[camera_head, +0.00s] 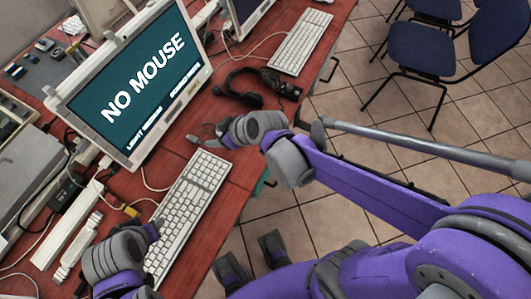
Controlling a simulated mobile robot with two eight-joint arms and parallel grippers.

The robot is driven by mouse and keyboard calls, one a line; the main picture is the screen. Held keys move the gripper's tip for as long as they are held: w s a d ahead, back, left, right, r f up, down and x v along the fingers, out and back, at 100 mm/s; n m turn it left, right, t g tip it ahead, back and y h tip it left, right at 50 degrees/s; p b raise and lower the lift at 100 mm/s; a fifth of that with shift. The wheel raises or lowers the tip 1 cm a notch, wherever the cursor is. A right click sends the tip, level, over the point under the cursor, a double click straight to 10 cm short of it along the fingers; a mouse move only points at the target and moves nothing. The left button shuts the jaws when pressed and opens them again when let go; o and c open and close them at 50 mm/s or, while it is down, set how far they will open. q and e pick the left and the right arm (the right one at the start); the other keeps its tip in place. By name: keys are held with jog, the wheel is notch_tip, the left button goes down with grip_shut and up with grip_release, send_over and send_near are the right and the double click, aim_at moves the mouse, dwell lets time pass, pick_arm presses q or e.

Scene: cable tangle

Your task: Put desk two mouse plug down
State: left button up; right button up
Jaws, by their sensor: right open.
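A monitor (130,85) on the red desk (205,75) reads "NO MOUSE". My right gripper (212,134) is open over the desk, between the monitor and the headset, just beyond the keyboard (188,207). Small dark and grey shapes lie at its fingertips; I cannot tell whether one is the mouse plug. My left gripper (150,232) is low at the left, by the near-left edge of the keyboard. Its fingers are mostly hidden by its own wrist, so I cannot tell its opening. No mouse plug is clearly visible.
A black headset (243,88) lies beyond my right gripper. A second keyboard (300,42) lies farther back. Cables, a yellow connector (131,211) and power strips (68,226) crowd the left side. Blue chairs (421,48) stand on the tiled floor at right.

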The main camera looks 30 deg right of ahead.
jog(key=s+d+m+g+h, duration=0.2)
jog(key=s+d+m+h, duration=0.3)
jog(key=s+d, duration=0.6)
jog(key=s+f+m, duration=0.1)
jog(key=s, duration=0.3)
jog(key=shift+s+d+m, duration=0.15)
jog(key=shift+s+m, duration=0.1)
jog(key=shift+m, duration=0.15)
